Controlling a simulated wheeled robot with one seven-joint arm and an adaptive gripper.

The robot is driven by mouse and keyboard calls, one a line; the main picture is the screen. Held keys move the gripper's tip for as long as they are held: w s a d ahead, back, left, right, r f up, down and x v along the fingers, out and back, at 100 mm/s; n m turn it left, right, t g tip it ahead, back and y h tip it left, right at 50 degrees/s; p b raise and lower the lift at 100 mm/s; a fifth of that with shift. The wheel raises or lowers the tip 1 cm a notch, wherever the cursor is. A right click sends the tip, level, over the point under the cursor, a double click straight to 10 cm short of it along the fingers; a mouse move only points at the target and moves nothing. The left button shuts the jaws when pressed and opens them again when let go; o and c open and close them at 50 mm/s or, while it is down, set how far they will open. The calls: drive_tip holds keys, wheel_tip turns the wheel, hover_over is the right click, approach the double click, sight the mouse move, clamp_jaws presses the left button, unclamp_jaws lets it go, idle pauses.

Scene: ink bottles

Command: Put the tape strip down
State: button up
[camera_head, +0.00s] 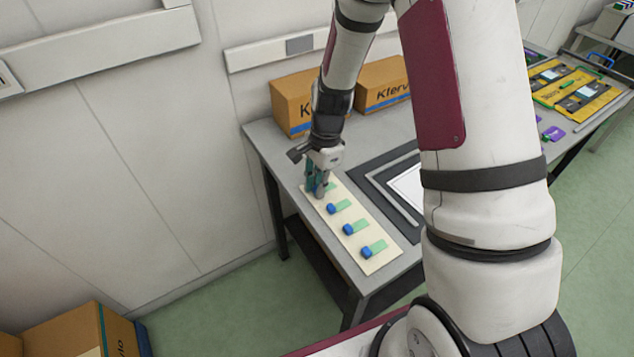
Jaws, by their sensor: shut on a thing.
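A cream board (384,264) lies on the grey table's left part, with a row of green tape strips that have blue ends. Three strips show clearly: a near one (377,246), a middle one (357,226) and a farther one (342,206). My gripper (319,191) points down at the far end of the board, in line with the row. It is shut on a tape strip (330,187), of which only a little green shows beside the fingers. The fingers hide the rest, and I cannot tell whether this strip touches the board.
Two cardboard boxes stand behind, one at the left (290,103) and one at the right (381,90). A dark mat with a white sheet (407,188) lies right of the board. My arm hides the table's middle. Yellow trays (575,90) lie far right.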

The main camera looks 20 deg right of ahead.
drive_tip(key=o, duration=0.7)
drive_tip(key=shift+f, duration=0.1)
drive_tip(key=s+r+n+t, duration=0.1)
drive_tip(key=s+r+n, duration=0.1)
drive_tip(key=r, duration=0.8)
drive_tip(key=s+r+n, duration=0.2)
drive_tip(key=r, duration=0.8)
drive_tip(key=s+r+n+t, duration=0.1)
drive_tip(key=s+r+n, duration=0.2)
drive_tip(key=s, duration=0.3)
drive_tip(key=s+r+n+t+h, duration=0.1)
drive_tip(key=s+r+n, duration=0.2)
drive_tip(key=s, duration=0.3)
drive_tip(key=s+r+n+t, duration=0.2)
drive_tip(key=s+r+n, duration=0.2)
drive_tip(key=s, duration=0.3)
drive_tip(key=shift+d+n+h, duration=0.15)
drive_tip(key=shift+n+h, duration=0.25)
drive_tip(key=shift+n, duration=0.4)
